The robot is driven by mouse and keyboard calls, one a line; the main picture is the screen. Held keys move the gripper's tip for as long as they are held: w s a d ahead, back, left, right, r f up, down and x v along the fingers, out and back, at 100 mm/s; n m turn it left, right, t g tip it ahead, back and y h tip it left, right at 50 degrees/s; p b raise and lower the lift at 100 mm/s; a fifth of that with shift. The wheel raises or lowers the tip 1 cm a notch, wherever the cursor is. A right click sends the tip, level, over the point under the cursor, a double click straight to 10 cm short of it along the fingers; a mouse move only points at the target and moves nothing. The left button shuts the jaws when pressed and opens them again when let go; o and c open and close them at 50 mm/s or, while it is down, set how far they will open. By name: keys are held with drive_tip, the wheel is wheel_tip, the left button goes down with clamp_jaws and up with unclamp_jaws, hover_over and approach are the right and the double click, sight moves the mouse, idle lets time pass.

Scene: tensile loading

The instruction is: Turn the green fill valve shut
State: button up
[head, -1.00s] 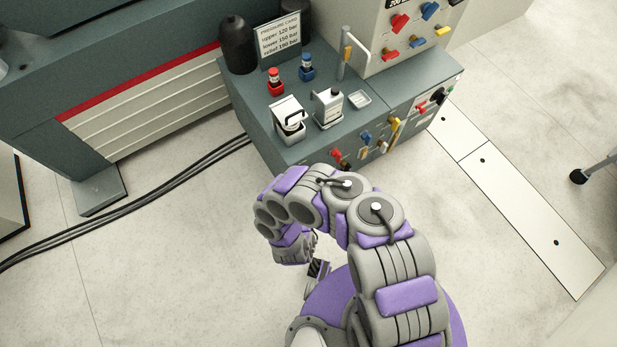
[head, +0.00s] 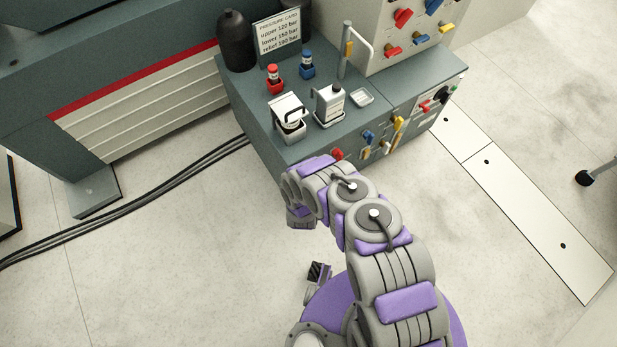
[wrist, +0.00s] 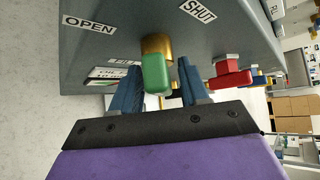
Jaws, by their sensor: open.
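The green fill valve (wrist: 156,75) shows in the wrist view as a green handle on a brass-coloured stem, standing out from the grey cabinet face. My gripper (wrist: 158,68) is open, with one blue finger on each side of the green handle. A gap shows on both sides, wider on the right. An OPEN label (wrist: 88,24) is at the upper left and a SHUT label (wrist: 198,11) at the upper right. In the head view the green valve and my fingers are hidden by my arm.
A red valve handle (wrist: 231,75) stands just right of my right finger. In the head view the grey cabinet (head: 292,155) carries red, blue and yellow valves on its front and bottles and containers on top. Hoses (head: 150,188) lie across the floor at left.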

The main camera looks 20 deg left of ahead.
clamp_jaws()
idle(0.5)
drive_tip(key=shift+p, duration=0.3)
drive_tip(key=shift+d+r+m+g+p, duration=0.1)
drive_tip(key=shift+m+g+p, duration=0.3)
drive_tip(key=shift+g, duration=0.1)
drive_tip(key=shift+m+g+y+p, duration=0.4)
drive_tip(key=shift+m+g+y, duration=0.2)
drive_tip(key=shift+g+y, duration=0.25)
drive_tip(key=shift+f+m+g+y+b, duration=0.2)
drive_tip(key=shift+m+g+y+b, duration=0.5)
drive_tip(key=shift+g, duration=0.55)
drive_tip(key=shift+m+g+y, duration=0.3)
drive_tip(key=shift+y, duration=0.05)
drive_tip(key=shift+s+b, duration=0.15)
drive_tip(key=shift+b, duration=0.25)
